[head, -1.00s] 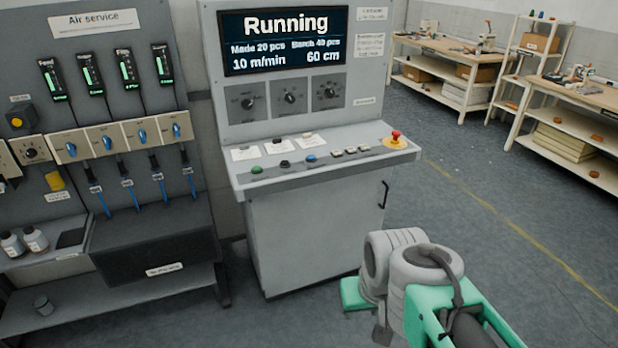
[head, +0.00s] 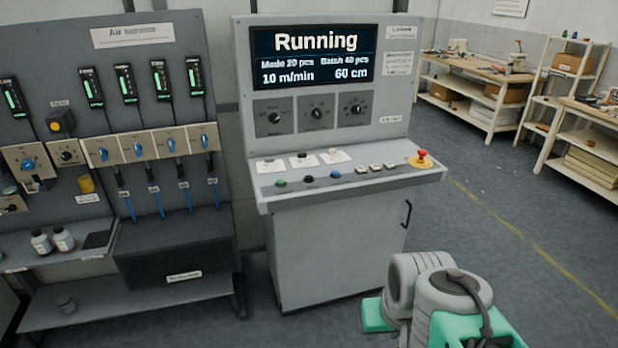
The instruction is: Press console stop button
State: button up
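The grey console (head: 335,250) stands in the middle, its screen (head: 316,56) reading "Running", with 20 pieces made of a batch of 40. On its sloping desk a row of buttons shows: a green button (head: 281,183) at the left, a black button (head: 308,179), a blue button (head: 335,175) and several small pale buttons (head: 376,168). A red mushroom button (head: 421,157) on a yellow base sits at the desk's right end. Labels by the buttons are too small to read. My folded arm shows at the lower right, below the desk and apart from it; my gripper is not in view.
The air service panel (head: 150,80) and its shelf stand close on the console's left. Workbenches (head: 468,79) and shelving stand at the back right. Open floor (head: 500,210) lies right of the console.

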grip_shut()
dwell(1.4)
